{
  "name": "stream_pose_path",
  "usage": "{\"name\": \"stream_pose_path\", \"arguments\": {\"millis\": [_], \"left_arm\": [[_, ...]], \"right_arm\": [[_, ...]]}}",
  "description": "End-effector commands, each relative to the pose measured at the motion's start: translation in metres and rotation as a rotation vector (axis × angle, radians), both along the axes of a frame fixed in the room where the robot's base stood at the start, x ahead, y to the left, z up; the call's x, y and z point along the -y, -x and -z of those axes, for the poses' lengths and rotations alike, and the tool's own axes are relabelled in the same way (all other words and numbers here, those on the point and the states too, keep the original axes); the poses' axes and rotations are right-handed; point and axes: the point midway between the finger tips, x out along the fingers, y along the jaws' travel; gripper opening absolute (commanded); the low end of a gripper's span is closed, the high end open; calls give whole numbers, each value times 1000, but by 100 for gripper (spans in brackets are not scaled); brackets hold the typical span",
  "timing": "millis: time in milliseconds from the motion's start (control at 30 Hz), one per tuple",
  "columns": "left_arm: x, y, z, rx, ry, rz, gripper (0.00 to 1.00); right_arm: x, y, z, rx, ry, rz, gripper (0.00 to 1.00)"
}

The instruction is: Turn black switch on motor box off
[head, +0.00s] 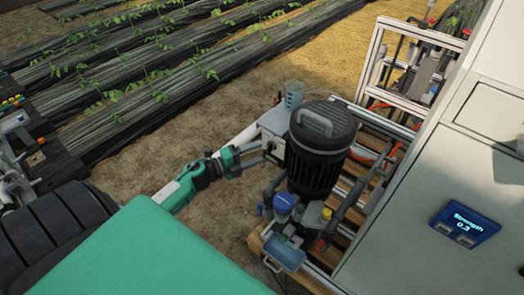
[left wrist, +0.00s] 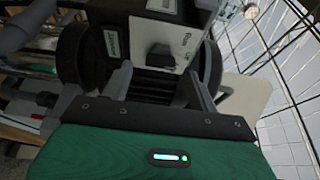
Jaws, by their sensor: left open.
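My left gripper (head: 263,154) reaches in from the left, close to the box. In the left wrist view my left gripper (left wrist: 163,82) is open, its fingers apart on either side of the switch's line. Nothing is between them. I cannot tell whether a finger touches the switch. My right gripper is not in view.
A pump with a blue-capped part (head: 284,202) and pipes stands below the motor on a slatted frame (head: 360,165). A grey cabinet (head: 440,190) with a blue display (head: 464,224) stands at right. Bare soil (head: 215,110) lies left of the box.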

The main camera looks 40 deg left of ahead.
Motion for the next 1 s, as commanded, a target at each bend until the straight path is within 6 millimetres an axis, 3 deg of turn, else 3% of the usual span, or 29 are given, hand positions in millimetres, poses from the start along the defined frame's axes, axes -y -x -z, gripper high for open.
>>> {"name": "stream_pose_path", "arguments": {"millis": [300, 500, 1000], "left_arm": [[-28, 56, 2, -3, 0, -1, 60], [-40, 79, 1, -1, 0, -1, 60], [-45, 89, 0, 0, 0, 0, 60]], "right_arm": [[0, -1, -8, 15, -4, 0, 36], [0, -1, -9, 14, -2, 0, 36], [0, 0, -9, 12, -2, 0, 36]]}}
